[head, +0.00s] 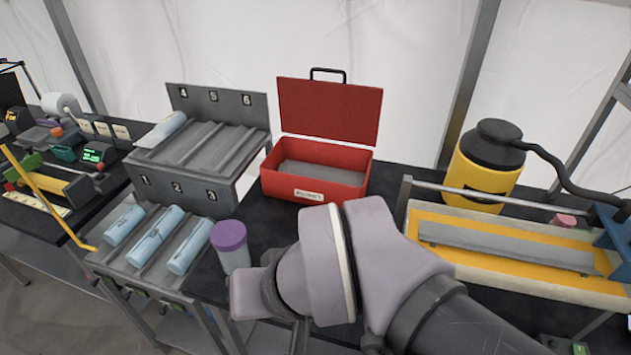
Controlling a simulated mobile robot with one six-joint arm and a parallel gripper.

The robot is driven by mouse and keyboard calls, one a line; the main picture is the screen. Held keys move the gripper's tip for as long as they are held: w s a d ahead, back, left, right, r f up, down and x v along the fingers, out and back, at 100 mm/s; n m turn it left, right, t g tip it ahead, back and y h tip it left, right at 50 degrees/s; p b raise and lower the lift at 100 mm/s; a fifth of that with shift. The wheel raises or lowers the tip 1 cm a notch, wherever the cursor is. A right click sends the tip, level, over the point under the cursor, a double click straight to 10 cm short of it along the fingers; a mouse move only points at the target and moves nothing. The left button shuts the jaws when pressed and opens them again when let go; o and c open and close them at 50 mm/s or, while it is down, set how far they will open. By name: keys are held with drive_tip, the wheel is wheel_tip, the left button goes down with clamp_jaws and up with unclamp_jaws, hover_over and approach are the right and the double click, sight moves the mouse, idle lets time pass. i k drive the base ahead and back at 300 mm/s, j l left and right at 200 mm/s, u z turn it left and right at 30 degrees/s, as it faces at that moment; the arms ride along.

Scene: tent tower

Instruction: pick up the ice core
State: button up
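Several pale blue ice cores lie in the grey rack. Three are in the lower front tray: a left core (124,225), a middle core (157,236) and a right core (190,246), below the labels 1, 2 and 3. Another ice core (162,130) lies in the upper tray (215,160) at the slot labelled 4; slots 5 and 6 look empty. My arm reaches in from the lower right, its wrist right of the front cores. My gripper's fingers do not show, so whether they hold anything is hidden.
A jar with a purple lid (229,237) stands between the front tray and my wrist. An open red box (316,180) is behind my arm. A yellow trough (510,240) and a yellow canister (484,165) are at the right. Instruments (92,155) crowd the left bench.

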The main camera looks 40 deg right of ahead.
sight(155, 235)
drive_tip(key=i+j+z, duration=0.3)
drive_tip(key=j, duration=0.15)
drive_tip(key=i+j+z, duration=0.3)
drive_tip(key=j, duration=0.15)
drive_tip(key=i+j+z, duration=0.25)
drive_tip(key=j, duration=0.3)
drive_tip(key=j+z, duration=0.3)
drive_tip(key=j, duration=0.25)
drive_tip(key=i+j+z, duration=0.1)
drive_tip(key=j+z, duration=0.2)
drive_tip(key=j, duration=0.3)
drive_tip(key=j+z, duration=0.3)
drive_tip(key=j, duration=0.3)
